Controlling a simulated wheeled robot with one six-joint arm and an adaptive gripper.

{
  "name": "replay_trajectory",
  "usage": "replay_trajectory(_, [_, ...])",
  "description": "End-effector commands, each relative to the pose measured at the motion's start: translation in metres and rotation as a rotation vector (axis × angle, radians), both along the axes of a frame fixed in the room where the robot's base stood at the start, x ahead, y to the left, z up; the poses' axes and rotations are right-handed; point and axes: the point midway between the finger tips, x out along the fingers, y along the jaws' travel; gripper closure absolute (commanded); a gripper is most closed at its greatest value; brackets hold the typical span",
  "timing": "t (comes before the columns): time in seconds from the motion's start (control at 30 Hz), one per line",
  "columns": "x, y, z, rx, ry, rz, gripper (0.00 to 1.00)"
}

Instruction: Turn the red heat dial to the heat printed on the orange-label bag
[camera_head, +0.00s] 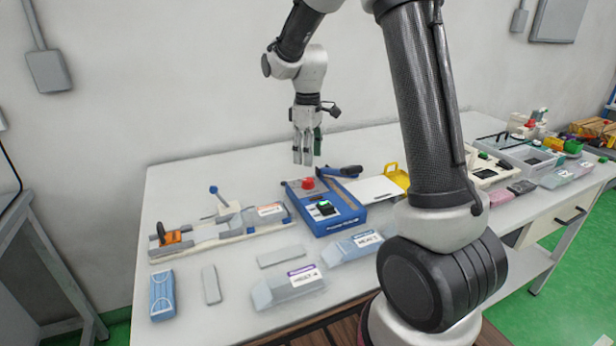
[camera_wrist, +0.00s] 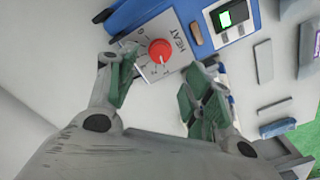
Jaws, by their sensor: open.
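The red heat dial (camera_head: 308,183) sits on the back left of the blue machine (camera_head: 340,222). In the wrist view the red dial (camera_wrist: 160,50) shows on a white plate (camera_wrist: 150,70) marked HEAT with a scale; the exact setting is too small to read surely. My gripper (camera_head: 306,160) points down above and behind the dial in the head view. In the wrist view my gripper (camera_wrist: 163,72) has its green-padded fingers apart, one on each side of the dial, empty. The orange-label bag (camera_head: 243,219) lies in the long fixture left of the machine; its print is not readable.
A purple-label bag (camera_head: 286,290) and a blue-label bag (camera_head: 349,249) lie at the front. A blue-handled lever (camera_head: 215,191) stands on the fixture at left. A dark-blue handle (camera_head: 338,171) is right of the dial. A yellow-handled tray (camera_head: 374,191) stands farther right.

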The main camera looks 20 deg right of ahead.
Motion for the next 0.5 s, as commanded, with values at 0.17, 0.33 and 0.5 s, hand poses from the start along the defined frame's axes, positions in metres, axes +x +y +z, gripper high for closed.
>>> replay_trajectory(0.17, [-0.001, 0.000, -0.016, 0.000, 0.003, 0.025, 0.49])
replay_trajectory(0.33, [-0.001, 0.000, -0.045, -0.001, 0.004, 0.023, 0.49])
replay_trajectory(0.5, [-0.001, 0.000, -0.069, -0.001, 0.004, 0.023, 0.49])
